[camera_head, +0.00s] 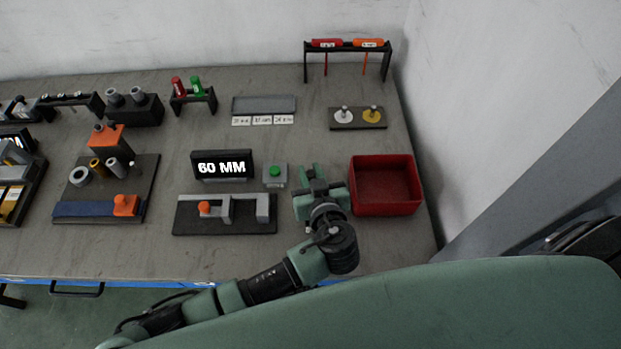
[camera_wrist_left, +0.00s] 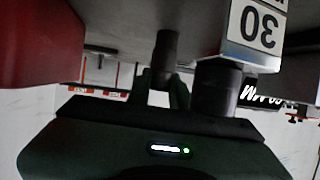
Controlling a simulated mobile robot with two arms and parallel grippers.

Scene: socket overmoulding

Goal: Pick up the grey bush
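A small grey bush (camera_head: 113,167) stands on the dark board (camera_head: 148,172) at the left of the table, just right of a brass bush (camera_head: 97,168). My left gripper (camera_head: 311,178) is far to the right of it, between the green-button box and the red bin. In the left wrist view, its fingers (camera_wrist_left: 160,94) are apart. A dark cylinder (camera_wrist_left: 166,52) shows beyond or between them; I cannot tell if they touch it. My right gripper is not in view.
A red bin (camera_head: 384,158) is close on the gripper's right. A green-button box (camera_head: 275,182) and a "60 MM" display (camera_head: 222,154) are on its left. A block marked "30" (camera_wrist_left: 258,27) is close in the left wrist view. Other grey cylinders (camera_head: 137,95) stand at the back left.

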